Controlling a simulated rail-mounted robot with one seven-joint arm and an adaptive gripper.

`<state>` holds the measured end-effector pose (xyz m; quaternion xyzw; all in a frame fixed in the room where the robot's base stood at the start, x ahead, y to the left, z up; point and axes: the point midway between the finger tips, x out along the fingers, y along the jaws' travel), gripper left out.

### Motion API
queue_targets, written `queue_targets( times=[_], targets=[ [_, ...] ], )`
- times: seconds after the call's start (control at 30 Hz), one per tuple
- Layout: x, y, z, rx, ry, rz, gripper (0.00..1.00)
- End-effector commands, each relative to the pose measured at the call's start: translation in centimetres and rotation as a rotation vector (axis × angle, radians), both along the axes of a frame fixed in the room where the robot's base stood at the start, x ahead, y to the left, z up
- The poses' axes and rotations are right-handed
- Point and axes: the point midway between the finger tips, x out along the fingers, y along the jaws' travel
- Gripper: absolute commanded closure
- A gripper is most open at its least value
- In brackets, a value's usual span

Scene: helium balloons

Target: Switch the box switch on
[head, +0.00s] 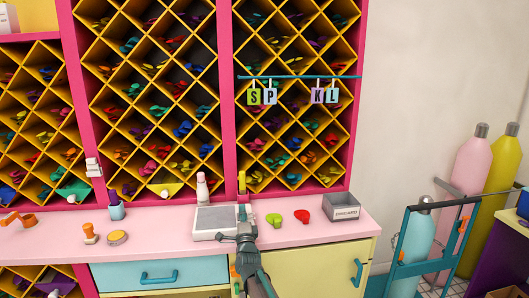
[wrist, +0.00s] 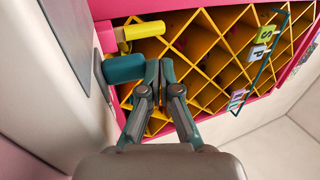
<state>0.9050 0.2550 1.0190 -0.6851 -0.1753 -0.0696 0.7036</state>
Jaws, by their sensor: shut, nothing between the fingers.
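A low white box (head: 205,236) with a grey top panel (head: 217,219) stands on the pink counter. At its right end is an upright yellow piece (head: 242,184). In the wrist view, a teal cylinder (wrist: 124,68) and a yellow cylinder (wrist: 143,31) stick out beside a grey panel (wrist: 72,30). I cannot tell which part is the switch. My gripper (head: 243,222) is at the box's right end; its fingers (wrist: 160,66) are shut and empty. The left fingertip is close to the teal cylinder's end; contact is unclear.
A yellow lattice shelf (head: 150,100) rises behind the counter. The counter's left part has free room.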

Motion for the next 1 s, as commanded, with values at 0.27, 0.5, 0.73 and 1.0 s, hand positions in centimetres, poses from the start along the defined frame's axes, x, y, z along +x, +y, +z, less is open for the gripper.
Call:
queue_targets(
  times=[0.27, 0.5, 0.73, 1.0],
  targets=[
    [1.0, 0.2, 0.4, 0.001, -0.001, 0.000, 1.00],
    [1.3, 0.2, 0.7, 0.001, 0.001, 0.000, 1.00],
    [1.4, 0.2, 0.6, 0.000, 0.000, 0.000, 1.00],
    [2.5, 0.4, 0.9, 0.000, -0.001, -0.001, 1.00]
  ],
)
